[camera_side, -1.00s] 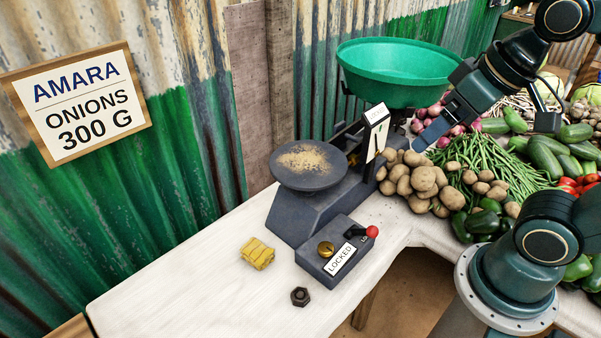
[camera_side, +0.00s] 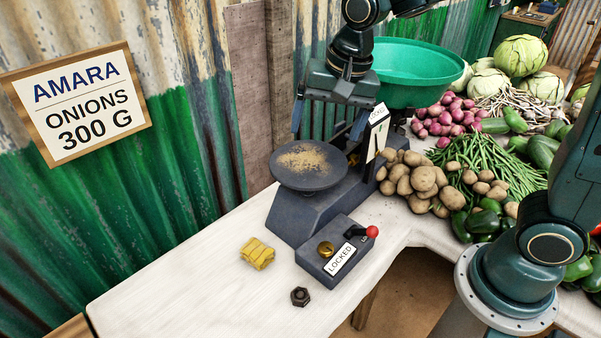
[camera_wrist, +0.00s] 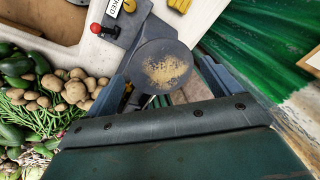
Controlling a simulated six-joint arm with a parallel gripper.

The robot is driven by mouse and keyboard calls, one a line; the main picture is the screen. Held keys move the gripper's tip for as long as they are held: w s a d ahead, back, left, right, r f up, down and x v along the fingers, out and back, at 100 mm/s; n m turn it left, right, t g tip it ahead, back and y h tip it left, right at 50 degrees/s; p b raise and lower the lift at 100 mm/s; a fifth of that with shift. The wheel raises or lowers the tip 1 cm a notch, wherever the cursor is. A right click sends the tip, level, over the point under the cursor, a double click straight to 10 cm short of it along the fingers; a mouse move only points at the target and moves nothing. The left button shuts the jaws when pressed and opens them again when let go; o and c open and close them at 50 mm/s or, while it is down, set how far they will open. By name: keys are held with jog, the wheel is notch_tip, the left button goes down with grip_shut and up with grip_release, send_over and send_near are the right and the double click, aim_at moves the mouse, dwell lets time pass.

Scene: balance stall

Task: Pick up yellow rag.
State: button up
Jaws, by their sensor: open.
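The yellow rag (camera_side: 257,253) lies folded on the white counter, left of the scale's locked control box. It also shows at the top of the wrist view (camera_wrist: 180,5), partly cut off by the frame edge. My gripper (camera_side: 327,128) is open and empty. It hangs above and behind the scale's dark pan (camera_side: 309,165), well away from the rag. In the wrist view the two fingers (camera_wrist: 163,85) are spread wide on either side of the pan, which has brown grains scattered on it.
The control box (camera_side: 338,250) with a red-knobbed lever and a dark hex nut (camera_side: 300,296) stand near the rag. A green bowl (camera_side: 415,70) sits on the scale's far side. Potatoes (camera_side: 420,180) and other vegetables fill the right. The counter's left front is clear.

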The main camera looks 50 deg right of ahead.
jog(key=w+a+f+m+g, duration=0.1)
jog(key=w+a+f+m, duration=0.3)
jog(key=w+a+f, duration=0.35)
jog(key=m+g, duration=0.2)
jog(key=m, duration=0.3)
send_over(256, 248)
notch_tip(256, 248, down, 14)
jog(key=r, duration=0.1)
jog(key=shift+w+f, duration=0.2)
jog(key=shift+f, duration=0.1)
jog(key=shift+f, duration=4.3)
jog(key=shift+s+f, duration=0.2)
jog(key=shift+f, duration=2.35)
jog(key=shift+c, duration=0.2)
jog(key=c, duration=1)
